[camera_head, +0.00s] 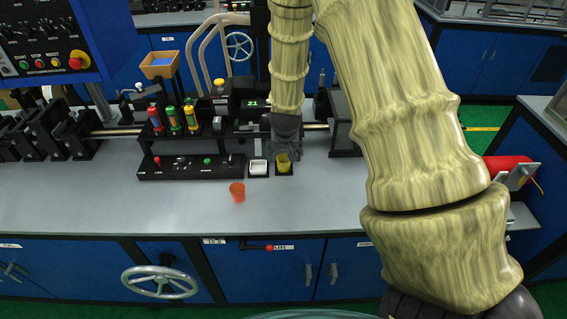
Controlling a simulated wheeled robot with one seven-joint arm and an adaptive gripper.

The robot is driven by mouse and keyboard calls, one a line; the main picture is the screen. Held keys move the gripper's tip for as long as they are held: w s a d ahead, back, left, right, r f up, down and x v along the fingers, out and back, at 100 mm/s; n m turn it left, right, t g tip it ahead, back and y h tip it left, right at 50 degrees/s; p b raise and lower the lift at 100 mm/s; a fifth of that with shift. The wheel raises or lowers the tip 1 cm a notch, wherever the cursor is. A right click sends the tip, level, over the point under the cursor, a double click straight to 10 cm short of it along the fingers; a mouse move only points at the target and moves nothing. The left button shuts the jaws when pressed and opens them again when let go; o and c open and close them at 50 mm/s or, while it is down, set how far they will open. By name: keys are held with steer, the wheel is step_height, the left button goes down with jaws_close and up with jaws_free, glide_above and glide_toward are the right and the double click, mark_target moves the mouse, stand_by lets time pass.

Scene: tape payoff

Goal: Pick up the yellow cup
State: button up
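The yellow cup (284,164) stands upright on a small dark pad on the grey bench top, right of centre. My gripper (284,152) points down at the cup from above, its dark fingers close over or around the rim. The gripper is small and dark here, so I cannot tell whether the fingers touch the cup or how far apart they are. My pale, wood-grained arm hangs over the right half of the view.
An orange cup (237,192) stands in front and to the left. A black control strip (190,168) and a rack of coloured bottles (173,122) are further left. The front bench top is mostly clear.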

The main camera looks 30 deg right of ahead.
mark_target(284, 159)
steer(key=shift+p+x, duration=1.45)
steer(key=shift+x, duration=1.4)
steer(key=shift+a, duration=0.1)
steer(key=c, duration=1)
